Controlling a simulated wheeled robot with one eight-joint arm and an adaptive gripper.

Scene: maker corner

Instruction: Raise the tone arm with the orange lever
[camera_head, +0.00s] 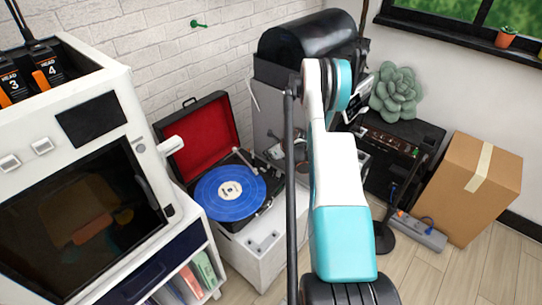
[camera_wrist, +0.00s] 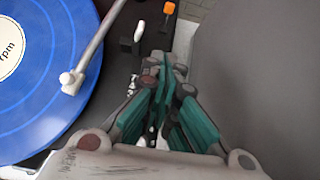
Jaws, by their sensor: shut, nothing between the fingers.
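The turntable's blue record (camera_wrist: 35,100) fills the left of the wrist view and also shows in the head view (camera_head: 238,205). The silver tone arm (camera_wrist: 95,48) reaches over the record, its head end above the outer grooves. I cannot tell if it touches. The orange lever (camera_wrist: 169,7) is a small knob at the top of the wrist view, beyond my fingertips. My gripper (camera_wrist: 168,68) is shut and empty, over the deck's right edge and apart from the lever. In the head view my arm hides much of the area near it.
The turntable's red-lined lid (camera_head: 202,140) stands open behind the record. A white machine (camera_head: 75,170) with a dark window is on the left. A cardboard box (camera_head: 480,185) and a black amplifier (camera_head: 390,150) stand to the right.

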